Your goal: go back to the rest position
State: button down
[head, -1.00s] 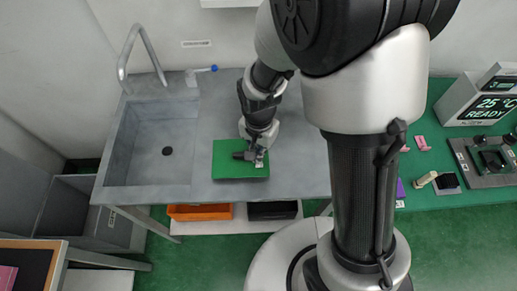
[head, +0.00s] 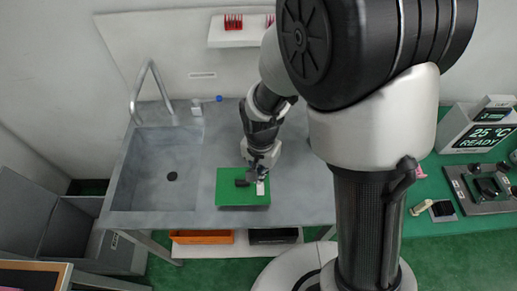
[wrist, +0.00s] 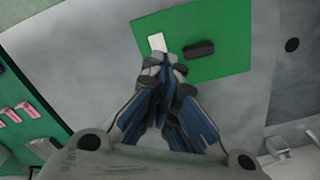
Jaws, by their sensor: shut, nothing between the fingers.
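My gripper (head: 256,177) is at the end of my arm, which reaches down to the grey counter (head: 310,190). It is above the back right part of a green mat (head: 230,198). In the wrist view my gripper (wrist: 168,62) has its fingers together, with nothing seen between them. A small white block (wrist: 157,42) and a dark block (wrist: 199,49) lie on the green mat (wrist: 225,25), just beyond the fingertips. The white block (head: 260,188) and dark block (head: 242,183) also show in the head view, close to the gripper.
A sink (head: 160,165) with a tall tap (head: 150,85) is on the left. A wall shelf (head: 235,35) holds red items. On the right are a display reading READY (head: 485,130) and a lever device (head: 487,187).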

jog(key=s+d+r+n+t, duration=0.1)
jog(key=s+d+r+n, duration=0.1)
jog(key=r, duration=0.5)
jog(key=s+d+r+n+t, duration=0.2)
jog(key=s+d+r, duration=0.3)
jog(key=s+r, duration=0.2)
jog(key=s+d+r+n+t, duration=0.1)
jog(key=s+d+r, duration=0.3)
jog(key=r, duration=0.5)
jog(key=shift+s+r+n+t, duration=0.25)
jog(key=shift+n+t, duration=0.05)
jog(key=shift+n, duration=0.4)
